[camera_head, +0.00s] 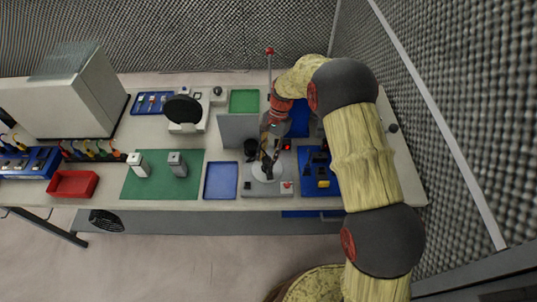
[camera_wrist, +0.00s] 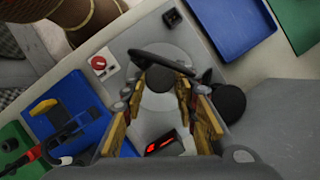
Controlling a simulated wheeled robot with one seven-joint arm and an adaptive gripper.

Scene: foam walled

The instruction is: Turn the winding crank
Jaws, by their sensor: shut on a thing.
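The winding machine is a grey unit with a flat grey base (camera_head: 262,191) on the table. In the wrist view its base (camera_wrist: 130,45) carries a black crank arm (camera_wrist: 165,62) and a round dark grey knob (camera_wrist: 160,79). My gripper (camera_wrist: 162,84) has its two yellow-brown fingers closed on either side of this knob. In the head view my gripper (camera_head: 267,168) points down over the machine, and it and the arm hide much of the crank.
A red button (camera_wrist: 98,63) and a red-lit display (camera_wrist: 160,144) are on the machine. A black round part (camera_wrist: 229,102) sits beside the crank. A blue tray (camera_head: 221,181) lies to the left, and blue tool holders (camera_head: 318,171) to the right. A grey upright panel (camera_head: 237,130) stands behind.

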